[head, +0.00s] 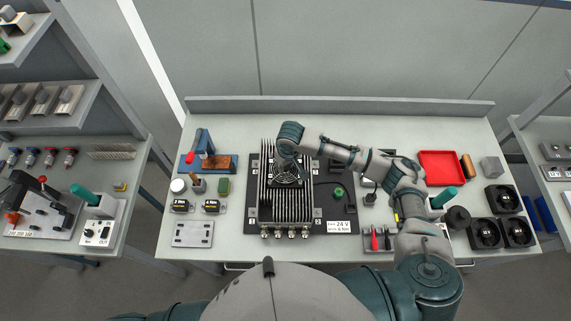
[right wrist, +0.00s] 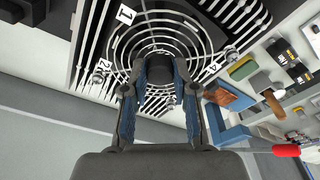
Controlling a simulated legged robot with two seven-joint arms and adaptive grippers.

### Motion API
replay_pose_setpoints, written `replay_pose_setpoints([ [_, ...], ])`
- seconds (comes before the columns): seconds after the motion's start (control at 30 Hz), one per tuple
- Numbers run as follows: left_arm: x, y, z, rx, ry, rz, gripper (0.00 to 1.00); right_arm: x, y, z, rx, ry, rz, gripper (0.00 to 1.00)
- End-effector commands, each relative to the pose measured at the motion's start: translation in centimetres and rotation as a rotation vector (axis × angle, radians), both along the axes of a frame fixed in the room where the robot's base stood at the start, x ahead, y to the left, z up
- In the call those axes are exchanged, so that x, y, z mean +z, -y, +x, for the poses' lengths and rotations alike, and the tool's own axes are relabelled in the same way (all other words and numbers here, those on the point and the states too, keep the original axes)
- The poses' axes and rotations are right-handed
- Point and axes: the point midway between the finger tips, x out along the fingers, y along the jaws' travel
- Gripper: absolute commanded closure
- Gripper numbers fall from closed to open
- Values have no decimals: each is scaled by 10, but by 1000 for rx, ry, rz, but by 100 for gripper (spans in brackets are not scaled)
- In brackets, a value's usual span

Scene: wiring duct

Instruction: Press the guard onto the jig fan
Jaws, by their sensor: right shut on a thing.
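The guard (head: 286,178) is a round metal grille of concentric rings over the middle of the finned jig (head: 267,203). In the right wrist view the guard (right wrist: 193,32) fills the space ahead of the fingers, with number labels around it. My right gripper (right wrist: 159,72) is shut on the guard at its dark centre; in the head view it (head: 287,158) hangs over the back of the guard. The fan under it is mostly hidden. I cannot tell whether the guard touches the fan or sits just above it. My left gripper is not in view.
Several black fans (head: 485,233) stand at the right, near a red tray (head: 442,167). A blue press-like fixture (head: 206,145) and small parts stand at the left. A grey plate (head: 193,234) lies at the front left.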

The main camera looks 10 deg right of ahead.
Motion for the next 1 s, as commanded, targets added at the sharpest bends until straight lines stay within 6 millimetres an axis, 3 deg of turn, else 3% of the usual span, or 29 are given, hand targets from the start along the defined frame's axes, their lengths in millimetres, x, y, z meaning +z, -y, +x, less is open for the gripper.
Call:
replay_pose_setpoints([
  [0.83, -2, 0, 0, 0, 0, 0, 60, -19, 0, 0, -1, 0, 0, 100],
  [0.87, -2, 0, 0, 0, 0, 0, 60, -20, 0, 0, -1, 0, 0, 70],
  [0.97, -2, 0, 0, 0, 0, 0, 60, -19, 0, 0, 0, 0, 0, 45],
  [1.0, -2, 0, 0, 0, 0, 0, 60, -19, 0, 0, 0, 0, 0, 43],
])
